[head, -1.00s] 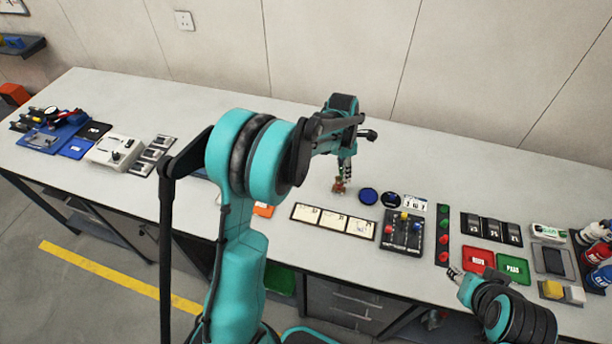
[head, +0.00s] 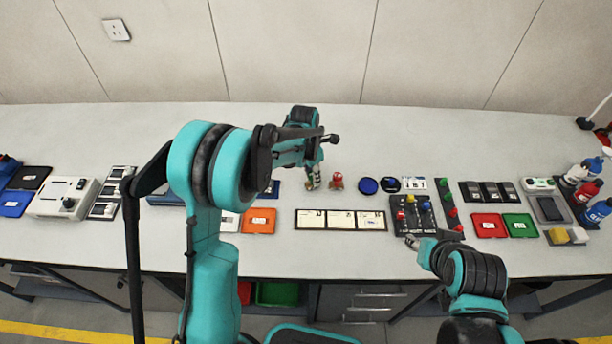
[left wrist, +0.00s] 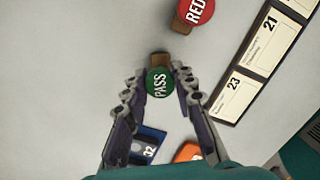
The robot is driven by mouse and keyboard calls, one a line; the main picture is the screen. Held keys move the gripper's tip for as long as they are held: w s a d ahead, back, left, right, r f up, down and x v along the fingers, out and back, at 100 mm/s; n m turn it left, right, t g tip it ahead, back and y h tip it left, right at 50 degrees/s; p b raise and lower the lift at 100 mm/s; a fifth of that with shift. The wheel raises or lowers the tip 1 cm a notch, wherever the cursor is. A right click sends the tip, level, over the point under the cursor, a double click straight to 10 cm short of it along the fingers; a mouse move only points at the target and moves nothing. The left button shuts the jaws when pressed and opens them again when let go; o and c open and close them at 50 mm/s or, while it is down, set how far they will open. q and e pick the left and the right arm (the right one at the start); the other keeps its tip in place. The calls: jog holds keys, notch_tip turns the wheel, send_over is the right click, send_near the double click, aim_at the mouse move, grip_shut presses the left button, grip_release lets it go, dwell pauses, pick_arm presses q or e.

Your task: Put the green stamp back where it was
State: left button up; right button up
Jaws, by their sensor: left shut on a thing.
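The green stamp (left wrist: 159,83), marked PASS with a wooden block, is between the fingers of my left gripper (left wrist: 158,92) in the left wrist view. That gripper is shut on it. In the head view my left gripper (head: 314,184) is low over the bench, just left of the red stamp (head: 337,181), and mostly hides the green one. The red stamp (left wrist: 196,12) stands apart on the bench in the left wrist view. A green pad (head: 520,225) and a red pad (head: 488,225) lie at the right. My right gripper (head: 412,241) is by the front of the knobbed black box.
A black box with coloured knobs (head: 401,225) and a strip of red and green knobs (head: 446,186) are right of centre. A row of white cards (head: 341,220) lies in front of the stamps. A round blue thing (head: 368,186) is right of the red stamp. The bench behind is clear.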

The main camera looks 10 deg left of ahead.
pick_arm(q)
jog(key=shift+d+r, duration=0.15)
jog(key=shift+d, duration=0.45)
jog(key=shift+s+d, duration=0.1)
jog(key=o, duration=1)
jog(key=shift+a+f, duration=0.25)
jog(key=shift+a, duration=0.1)
jog(key=shift+c, duration=0.2)
jog(key=shift+d, duration=0.15)
pick_arm(e)
jog(key=shift+d+f, duration=0.1)
jog(key=shift+d, duration=0.5)
pick_arm(q)
jog(key=shift+r, duration=0.1)
